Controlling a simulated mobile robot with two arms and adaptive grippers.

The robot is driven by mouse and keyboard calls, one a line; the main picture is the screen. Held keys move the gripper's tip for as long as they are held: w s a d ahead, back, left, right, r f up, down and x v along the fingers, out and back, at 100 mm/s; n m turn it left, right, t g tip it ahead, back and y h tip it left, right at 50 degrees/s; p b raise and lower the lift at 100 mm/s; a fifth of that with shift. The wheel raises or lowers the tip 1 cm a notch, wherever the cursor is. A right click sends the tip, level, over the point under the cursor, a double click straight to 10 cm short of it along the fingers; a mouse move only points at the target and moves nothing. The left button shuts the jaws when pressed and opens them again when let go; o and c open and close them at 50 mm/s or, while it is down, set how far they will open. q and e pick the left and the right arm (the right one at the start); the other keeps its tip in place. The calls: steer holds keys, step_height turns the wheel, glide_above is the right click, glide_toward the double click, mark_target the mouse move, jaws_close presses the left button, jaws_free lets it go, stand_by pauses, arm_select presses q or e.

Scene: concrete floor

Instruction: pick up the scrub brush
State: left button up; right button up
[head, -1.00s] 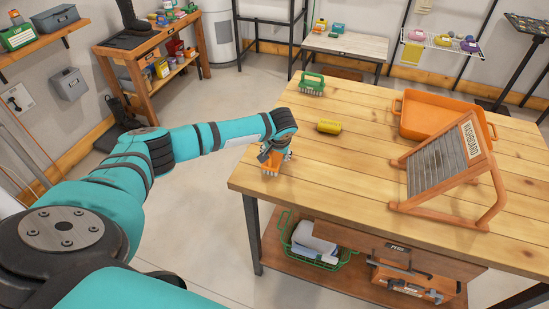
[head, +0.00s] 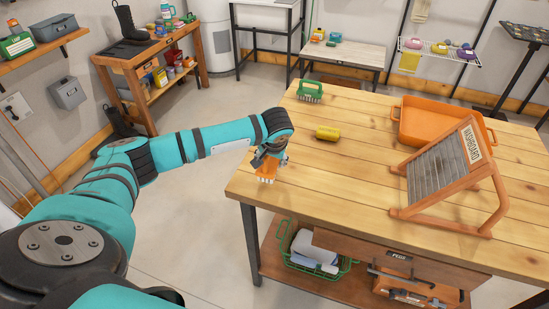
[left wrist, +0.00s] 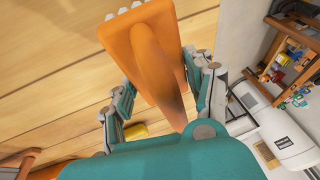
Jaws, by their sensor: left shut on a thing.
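An orange scrub brush (head: 265,170) with white bristles pointing down is by the table's left edge. My left gripper (head: 269,160) is shut on it from above. In the left wrist view the orange brush (left wrist: 150,45) shows its body and long handle between the two fingers of the gripper (left wrist: 162,85). The brush seems held over the tabletop; whether its bristles touch the wood I cannot tell. A second brush, green with pale bristles (head: 310,92), stands at the table's far left corner. My right gripper is in neither view.
The wooden table (head: 350,180) holds a yellow sponge (head: 327,134), an orange tray (head: 405,128) and a leaning washboard (head: 437,170). A green wire basket (head: 291,258) and a toolbox sit on the lower shelf. The table's middle is clear.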

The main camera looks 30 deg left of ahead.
arm_select(q)
steer(key=s+d+b, duration=0.1)
steer(key=s, duration=0.5)
steer(key=s+d+r+b, duration=0.1)
steer(key=s+d, duration=0.1)
steer(key=s, duration=0.4)
steer(key=shift+s+d+r, duration=0.25)
steer(key=shift+d, duration=0.05)
steer(key=o, duration=0.7)
steer(key=shift+c, duration=0.2)
steer(key=c, duration=0.5)
